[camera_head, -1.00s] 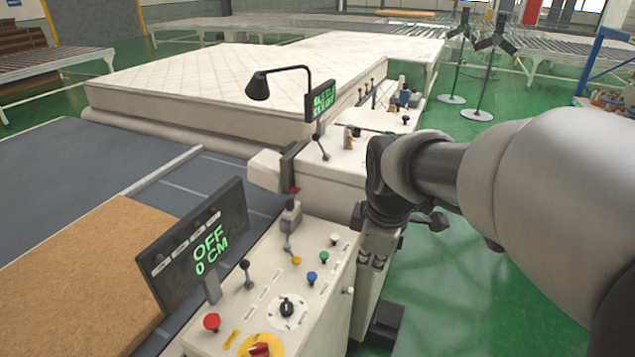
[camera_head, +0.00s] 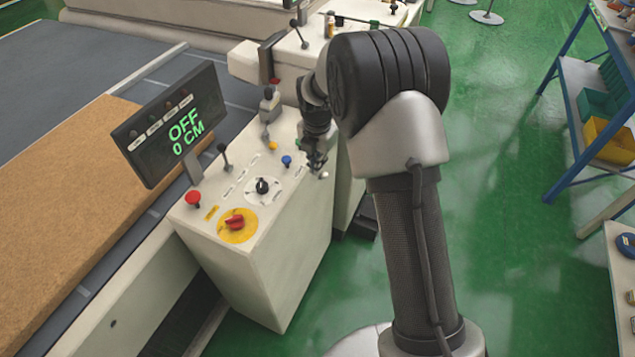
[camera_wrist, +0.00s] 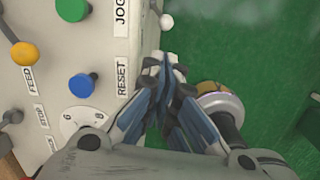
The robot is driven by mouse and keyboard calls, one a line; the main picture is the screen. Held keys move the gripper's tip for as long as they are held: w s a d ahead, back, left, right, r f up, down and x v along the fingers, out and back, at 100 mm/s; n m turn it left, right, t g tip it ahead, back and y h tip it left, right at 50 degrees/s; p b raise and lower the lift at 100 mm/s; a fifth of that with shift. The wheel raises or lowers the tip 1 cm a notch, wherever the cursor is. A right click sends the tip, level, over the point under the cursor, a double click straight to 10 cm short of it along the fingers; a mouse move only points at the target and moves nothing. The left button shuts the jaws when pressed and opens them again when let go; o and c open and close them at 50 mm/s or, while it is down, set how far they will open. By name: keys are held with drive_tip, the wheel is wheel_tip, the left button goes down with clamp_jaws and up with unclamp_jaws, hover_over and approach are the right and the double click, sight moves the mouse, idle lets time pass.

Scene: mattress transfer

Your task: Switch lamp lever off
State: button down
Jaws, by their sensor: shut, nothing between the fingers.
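The control console (camera_head: 275,255) stands in front of the mattress line; the wrist view shows its pale panel (camera_wrist: 105,50). A small white ball knob (camera_head: 323,175) sticks out from its right side, and a white knob (camera_wrist: 166,21) shows at the panel edge in the wrist view. My gripper (camera_head: 316,163) is beside that right edge, with its tips near the white knob; the wrist view shows my gripper (camera_wrist: 168,64) shut and empty. Contact cannot be told. Other levers are a black-ball lever (camera_head: 225,155) and a yellow-knob lever (camera_wrist: 24,53). No lever in view is marked as the lamp's.
A display (camera_head: 172,125) reads OFF, 0 CM. Blue (camera_wrist: 82,85) and green (camera_wrist: 73,9) buttons lie close left of my fingers.

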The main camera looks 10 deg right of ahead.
sight(323, 176)
wheel_tip(323, 176, down, 10)
drive_tip(key=w+b, duration=0.1)
drive_tip(key=b, duration=0.2)
drive_tip(key=shift+w+d, duration=0.15)
drive_tip(key=shift+w+r, duration=0.1)
drive_tip(key=shift+r, duration=0.15)
idle(0.4)
